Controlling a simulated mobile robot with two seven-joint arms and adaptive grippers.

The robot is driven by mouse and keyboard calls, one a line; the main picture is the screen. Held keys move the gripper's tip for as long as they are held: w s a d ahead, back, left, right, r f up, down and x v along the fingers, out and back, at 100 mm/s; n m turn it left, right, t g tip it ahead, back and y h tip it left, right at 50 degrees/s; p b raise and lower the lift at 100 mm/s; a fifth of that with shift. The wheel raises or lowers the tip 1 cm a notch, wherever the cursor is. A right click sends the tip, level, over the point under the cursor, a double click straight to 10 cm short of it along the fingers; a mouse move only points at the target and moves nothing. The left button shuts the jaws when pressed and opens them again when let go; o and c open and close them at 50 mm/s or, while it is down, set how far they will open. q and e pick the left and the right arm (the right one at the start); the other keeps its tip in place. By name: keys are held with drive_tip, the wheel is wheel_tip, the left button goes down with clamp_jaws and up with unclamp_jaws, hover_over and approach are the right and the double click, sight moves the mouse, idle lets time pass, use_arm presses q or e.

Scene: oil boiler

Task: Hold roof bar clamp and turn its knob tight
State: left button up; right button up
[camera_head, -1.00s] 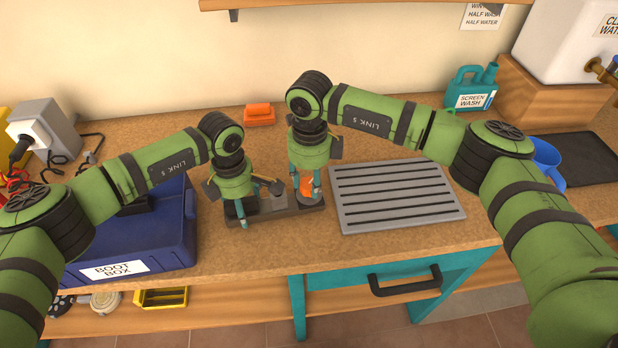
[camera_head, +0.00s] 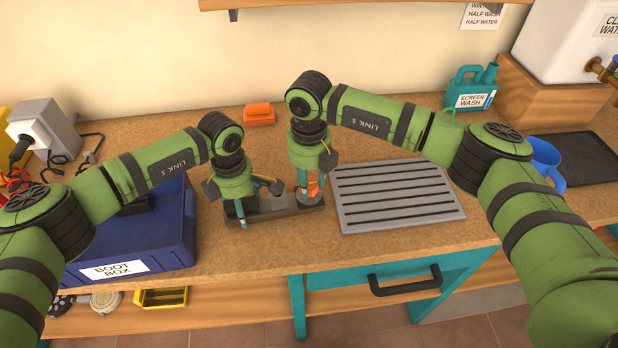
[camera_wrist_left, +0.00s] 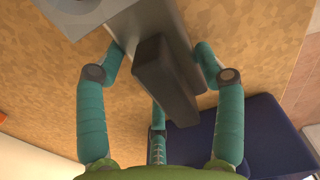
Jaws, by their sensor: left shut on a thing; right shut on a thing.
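The roof bar clamp (camera_head: 272,211) is a dark grey bar piece lying on the bench between my two grippers. My left gripper (camera_head: 243,217) is shut on its left end; the left wrist view shows the clamp (camera_wrist_left: 165,80) between the teal fingers of my left gripper (camera_wrist_left: 160,75). The orange knob (camera_head: 312,187) stands at the clamp's right end. My right gripper (camera_head: 308,190) points down and is shut on the knob, its fingers hiding part of it. The knob's thread is hidden.
A slotted grey tray (camera_head: 398,196) lies close to the right of the clamp. The blue boot box (camera_head: 180,225) is close on the left. An orange block (camera_head: 259,114) sits behind. A teal screen wash can (camera_head: 471,88) stands at the back right. Bench front is clear.

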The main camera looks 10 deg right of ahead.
sight(310, 185)
use_arm(q)
drive_tip(key=shift+a+f, duration=0.2)
drive_tip(key=shift+a, duration=0.2)
use_arm(e)
drive_tip(key=shift+s+d+f, duration=0.1)
drive_tip(key=shift+s+f, duration=0.2)
drive_tip(key=o, duration=1.2)
drive_tip(key=shift+c, duration=0.2)
use_arm(q)
drive_tip(key=shift+d, duration=0.1)
use_arm(e)
drive_tip(key=shift+r, duration=0.15)
drive_tip(key=shift+w+r, duration=0.15)
use_arm(q)
drive_tip(key=shift+d, duration=0.1)
use_arm(e)
drive_tip(key=shift+r, duration=0.3)
use_arm(q)
drive_tip(key=shift+d+r, duration=0.1)
drive_tip(key=shift+d, duration=0.05)
use_arm(e)
wheel_tip(310, 185, up, 11)
drive_tip(key=shift+r, duration=0.2)
